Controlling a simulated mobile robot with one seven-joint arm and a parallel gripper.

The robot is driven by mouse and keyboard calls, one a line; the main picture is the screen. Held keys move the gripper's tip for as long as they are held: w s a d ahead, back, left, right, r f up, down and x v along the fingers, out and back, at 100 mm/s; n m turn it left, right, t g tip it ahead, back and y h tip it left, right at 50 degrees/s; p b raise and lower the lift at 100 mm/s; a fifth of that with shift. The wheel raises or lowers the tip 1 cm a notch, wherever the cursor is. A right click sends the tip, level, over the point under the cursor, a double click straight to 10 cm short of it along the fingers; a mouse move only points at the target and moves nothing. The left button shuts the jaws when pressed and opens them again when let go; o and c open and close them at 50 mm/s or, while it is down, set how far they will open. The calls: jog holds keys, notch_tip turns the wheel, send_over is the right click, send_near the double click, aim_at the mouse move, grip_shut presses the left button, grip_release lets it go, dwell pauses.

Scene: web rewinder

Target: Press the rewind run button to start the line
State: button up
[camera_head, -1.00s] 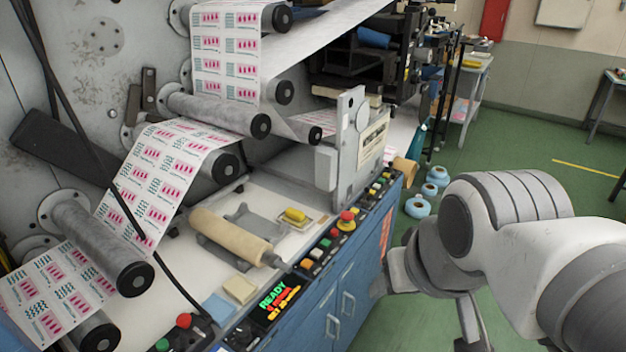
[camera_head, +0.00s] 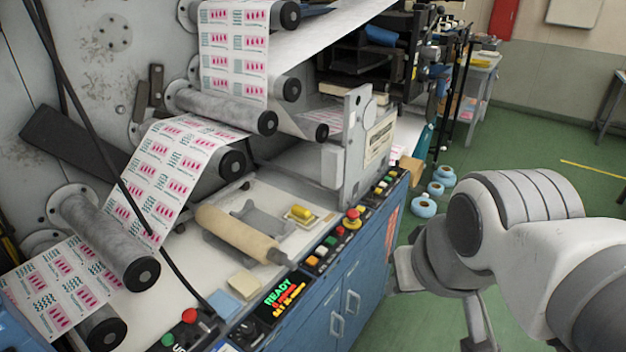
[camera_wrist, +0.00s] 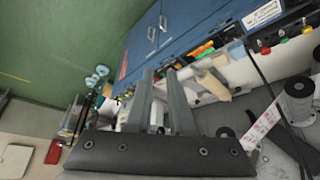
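The blue control console (camera_head: 345,292) runs along the front of the machine. Several buttons line its sloped top, including a green button (camera_head: 331,241), an orange button (camera_head: 312,261) and a red mushroom button (camera_head: 353,214) on a yellow base. At the near left are another green button (camera_head: 167,340) and a red button (camera_head: 189,315). Their labels are too small or cut off, so I cannot tell which is rewind run. A display (camera_head: 280,297) reads READY. My gripper (camera_wrist: 160,75) is empty, its two fingers apart, clear of the console.
A printed web (camera_head: 165,180) runs over grey rollers above the console. A cardboard-coloured core (camera_head: 238,234) lies on the machine bed. Light-blue rolls (camera_head: 424,208) stand on the green floor beyond the console. The floor to the right is open.

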grip_shut()
dwell(1.4)
